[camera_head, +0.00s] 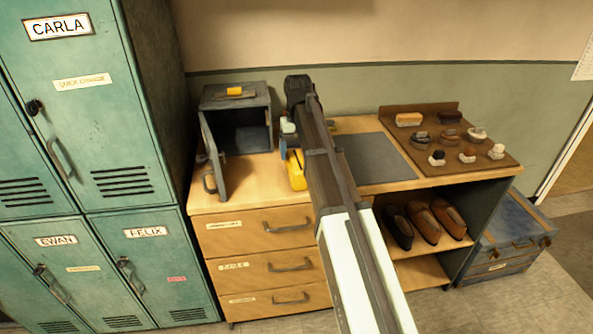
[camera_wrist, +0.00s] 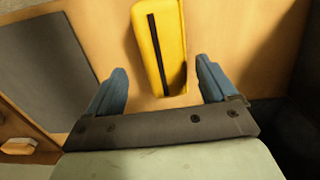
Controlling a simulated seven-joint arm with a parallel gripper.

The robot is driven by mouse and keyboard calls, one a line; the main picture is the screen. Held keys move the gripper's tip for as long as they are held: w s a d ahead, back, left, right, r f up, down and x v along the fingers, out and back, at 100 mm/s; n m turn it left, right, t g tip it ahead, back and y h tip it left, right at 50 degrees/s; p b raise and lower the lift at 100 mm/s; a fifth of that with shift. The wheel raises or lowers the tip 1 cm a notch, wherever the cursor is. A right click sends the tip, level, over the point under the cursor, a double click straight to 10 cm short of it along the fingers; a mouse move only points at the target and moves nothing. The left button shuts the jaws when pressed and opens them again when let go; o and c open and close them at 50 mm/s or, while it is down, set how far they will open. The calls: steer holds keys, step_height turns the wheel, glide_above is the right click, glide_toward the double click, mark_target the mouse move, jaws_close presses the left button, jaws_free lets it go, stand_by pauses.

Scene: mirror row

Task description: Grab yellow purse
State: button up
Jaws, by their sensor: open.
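The yellow purse (camera_head: 296,171) lies on the wooden counter top, partly hidden behind my arm in the head view. In the wrist view the yellow purse (camera_wrist: 161,45) shows a dark strip along its length, and its far end is cut off by the top edge. My gripper (camera_wrist: 160,85) is open, with one blue finger on each side of the purse's near end. The fingers look apart from the purse, with a gap on both sides. In the head view my gripper (camera_head: 287,146) is mostly hidden by my arm. I cannot tell its height above the counter.
A grey open box (camera_head: 236,104) with its door swung out stands left of the purse. A dark mat (camera_head: 374,158) lies to the right. A brown board (camera_head: 447,112) with several brushes is farther right. Drawers (camera_head: 262,232) and shoes (camera_head: 428,224) are below. Green lockers (camera_head: 95,100) stand left.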

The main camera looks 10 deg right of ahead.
mark_target(296, 167)
steer(key=shift+a+f, duration=0.15)
steer(key=shift+f, duration=1.6)
steer(key=shift+a+f, duration=0.1)
steer(key=shift+f, duration=1.6)
steer(key=shift+c, duration=0.3)
steer(key=c, duration=1.1)
